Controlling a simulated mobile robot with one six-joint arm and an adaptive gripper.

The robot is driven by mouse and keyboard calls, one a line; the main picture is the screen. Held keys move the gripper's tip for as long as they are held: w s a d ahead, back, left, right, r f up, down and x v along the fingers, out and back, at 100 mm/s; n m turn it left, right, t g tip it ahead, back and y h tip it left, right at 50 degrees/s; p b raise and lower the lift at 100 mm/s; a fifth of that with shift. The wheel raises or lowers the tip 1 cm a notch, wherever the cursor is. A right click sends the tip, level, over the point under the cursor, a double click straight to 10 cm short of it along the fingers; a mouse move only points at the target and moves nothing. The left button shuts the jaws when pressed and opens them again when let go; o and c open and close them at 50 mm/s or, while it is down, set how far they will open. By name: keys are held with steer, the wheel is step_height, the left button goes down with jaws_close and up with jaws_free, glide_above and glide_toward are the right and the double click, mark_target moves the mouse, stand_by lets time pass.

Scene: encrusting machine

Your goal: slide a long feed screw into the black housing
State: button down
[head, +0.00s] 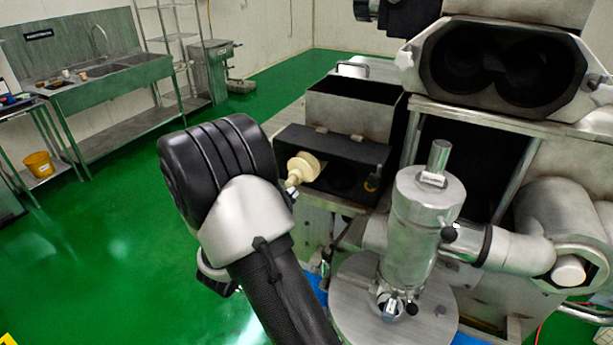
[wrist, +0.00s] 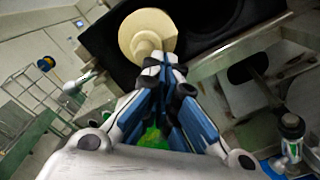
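A cream-coloured piece with a round disc end, which looks like the feed screw (head: 303,168), stands out in front of a dark open-fronted box in the middle of the head view. In the wrist view the screw's disc (wrist: 147,34) faces me, and my gripper (wrist: 160,66) is closed around the narrow stub below it. The rest of its length is hidden behind the disc.
A metal cylinder (head: 412,225) on a round plate (head: 352,300) stands to the right of my arm. An open-topped metal bin (head: 355,97) is above the dark box (head: 335,143).

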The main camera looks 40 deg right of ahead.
mark_target(299, 183)
steer(key=shift+b+x, duration=0.95)
steer(key=shift+x, duration=3.55)
steer(key=shift+a, duration=0.15)
steer(key=b+v, duration=0.1)
steer(key=v, duration=0.8)
steer(key=shift+s+a+b, duration=0.2)
steer(key=shift+a+b, duration=0.15)
steer(key=shift+b, duration=0.05)
steer(key=s+a+r+m+g+y, duration=0.25)
steer(key=s+m+g, duration=0.2)
steer(key=s, duration=0.55)
steer(key=s+a+r+m+g+y, duration=0.1)
steer(key=s+a+m+g+y, duration=0.25)
steer(key=s, duration=0.65)
steer(key=s+a+m+t+y, duration=0.2)
steer(key=a+y, duration=0.3)
steer(key=a, duration=0.4)
steer(key=s+a+m+t+y, duration=0.2)
steer(key=a+y, duration=0.4)
steer(key=a, duration=0.4)
steer(key=m+t, duration=0.1)
steer(key=t, duration=0.1)
steer(key=shift+r+t, duration=0.3)
